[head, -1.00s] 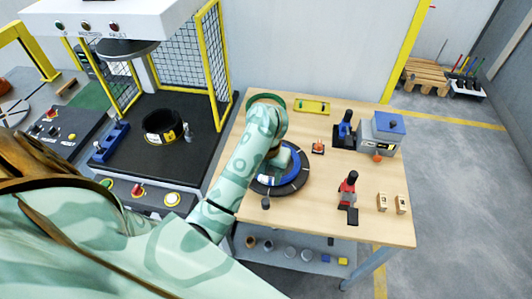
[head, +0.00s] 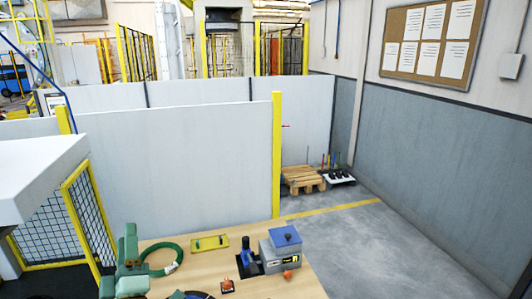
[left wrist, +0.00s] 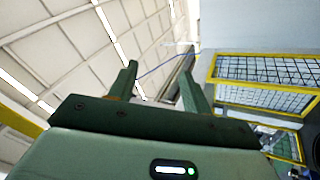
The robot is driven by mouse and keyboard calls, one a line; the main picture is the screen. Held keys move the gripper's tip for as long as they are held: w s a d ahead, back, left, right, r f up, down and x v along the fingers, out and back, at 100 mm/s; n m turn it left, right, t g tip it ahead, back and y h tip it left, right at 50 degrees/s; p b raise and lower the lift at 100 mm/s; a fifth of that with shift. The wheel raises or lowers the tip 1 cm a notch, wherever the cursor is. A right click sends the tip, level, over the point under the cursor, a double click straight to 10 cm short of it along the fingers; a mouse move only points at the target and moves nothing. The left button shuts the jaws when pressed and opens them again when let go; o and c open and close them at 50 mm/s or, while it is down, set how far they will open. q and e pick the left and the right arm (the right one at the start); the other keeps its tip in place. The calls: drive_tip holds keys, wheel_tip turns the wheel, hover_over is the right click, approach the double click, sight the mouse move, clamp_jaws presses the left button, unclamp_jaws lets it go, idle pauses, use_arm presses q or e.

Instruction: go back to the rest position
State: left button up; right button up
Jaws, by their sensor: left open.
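My left gripper (head: 130,240) shows at the lower left of the head view, over the left end of the wooden table (head: 215,260). Its fingers point upward. In the left wrist view my left gripper (left wrist: 160,88) is open, with nothing between its two green fingers and the ceiling beyond them. A green ring-shaped coil (head: 177,247) lies on the table just right of the gripper and partly behind it in the picture. My right gripper is not in view.
A yellow tray (head: 210,243), a dark blue tool (head: 246,252) and a grey box with a blue lid (head: 286,240) stand on the table. A yellow-framed mesh guard (head: 88,220) is at the left. Open floor (head: 390,240) lies right.

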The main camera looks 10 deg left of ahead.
use_arm(q)
drive_tip(key=d+f+m+h, duration=0.3)
drive_tip(key=d+m+h, duration=0.8)
drive_tip(key=m+h, duration=0.4)
drive_tip(key=s+d+f+m+g, duration=0.35)
drive_tip(key=f+m+g, duration=0.25)
drive_tip(key=f+m, duration=0.25)
drive_tip(key=s+a+f+m+g+y, duration=0.2)
drive_tip(key=s+a+f+g+y, duration=0.65)
drive_tip(key=s+a+f, duration=0.35)
drive_tip(key=s+d+f+g+h+b, duration=0.1)
drive_tip(key=s+d+f+b, duration=0.15)
drive_tip(key=f, duration=0.95)
drive_tip(key=s+d+f+g+h+b, duration=0.15)
drive_tip(key=f+b, duration=0.25)
drive_tip(key=f, duration=0.8)
drive_tip(key=s+d+f+h+b, duration=0.1)
drive_tip(key=s+f+b, duration=0.15)
drive_tip(key=f, duration=0.85)
drive_tip(key=s+f+n+g+h+b, duration=0.1)
drive_tip(key=s+f+n+g+b, duration=0.2)
drive_tip(key=s+f, duration=1.5)
drive_tip(key=f+b, duration=0.1)
drive_tip(key=b, duration=0.2)
drive_tip(key=shift+s+f, duration=0.3)
